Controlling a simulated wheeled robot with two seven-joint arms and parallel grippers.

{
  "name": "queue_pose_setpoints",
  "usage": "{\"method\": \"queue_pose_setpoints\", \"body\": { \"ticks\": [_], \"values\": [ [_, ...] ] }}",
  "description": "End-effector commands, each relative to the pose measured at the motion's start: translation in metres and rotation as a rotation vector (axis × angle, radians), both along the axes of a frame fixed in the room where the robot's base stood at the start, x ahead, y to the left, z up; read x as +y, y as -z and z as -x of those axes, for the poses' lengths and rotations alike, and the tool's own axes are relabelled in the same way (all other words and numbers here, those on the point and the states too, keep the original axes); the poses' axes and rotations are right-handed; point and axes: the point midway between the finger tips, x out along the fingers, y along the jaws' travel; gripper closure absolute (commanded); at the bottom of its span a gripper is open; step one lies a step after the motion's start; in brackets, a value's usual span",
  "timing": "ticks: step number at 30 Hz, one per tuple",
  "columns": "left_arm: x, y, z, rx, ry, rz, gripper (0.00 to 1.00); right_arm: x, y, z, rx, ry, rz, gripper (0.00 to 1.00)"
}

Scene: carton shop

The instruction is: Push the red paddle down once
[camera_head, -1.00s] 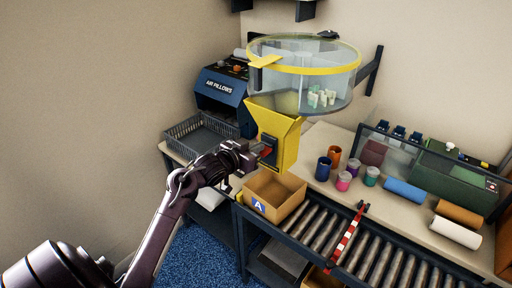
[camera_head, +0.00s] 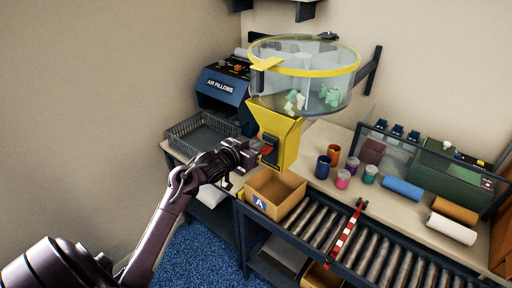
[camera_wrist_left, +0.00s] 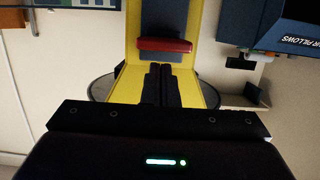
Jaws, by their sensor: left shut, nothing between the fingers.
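The red paddle (camera_head: 267,149) sits on the front of the yellow chute (camera_head: 288,146) under a clear round hopper (camera_head: 318,88). In the left wrist view the red paddle (camera_wrist_left: 164,45) shows as a horizontal bar on a dark plate. My left gripper (camera_head: 256,156) is shut and empty, its fingertips at or just by the paddle; I cannot tell whether they touch it. In the left wrist view its closed fingers (camera_wrist_left: 161,72) point at the paddle. My right gripper is not in view.
An open carton marked A (camera_head: 273,194) stands below the chute at the end of the roller conveyor (camera_head: 325,220). A grey basket (camera_head: 200,136) and the blue air pillow machine (camera_head: 222,92) are at the left. Several cups and rolls lie on the bench at the right.

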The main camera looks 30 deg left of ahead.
Motion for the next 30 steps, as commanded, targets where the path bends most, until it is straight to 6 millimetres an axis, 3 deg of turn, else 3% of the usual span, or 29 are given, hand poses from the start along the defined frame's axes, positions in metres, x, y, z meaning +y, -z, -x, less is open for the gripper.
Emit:
{"method": "queue_pose_setpoints", "body": {
  "ticks": [1, 9, 13, 18, 30],
  "values": [
    [0.002, 0.008, 0.012, 0.005, -0.001, -0.004, 1.00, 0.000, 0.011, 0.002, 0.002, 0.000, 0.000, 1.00],
    [0.006, -0.006, 0.063, 0.003, -0.002, -0.004, 1.00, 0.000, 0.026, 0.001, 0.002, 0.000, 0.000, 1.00],
    [0.007, -0.012, 0.080, 0.002, -0.003, -0.002, 1.00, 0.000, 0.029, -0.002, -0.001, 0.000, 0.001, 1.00],
    [0.008, -0.016, 0.089, 0.002, -0.002, -0.002, 1.00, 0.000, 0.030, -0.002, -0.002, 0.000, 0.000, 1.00],
    [0.008, -0.017, 0.089, 0.001, -0.002, -0.002, 1.00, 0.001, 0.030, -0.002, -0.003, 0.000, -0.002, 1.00]
  ]
}}
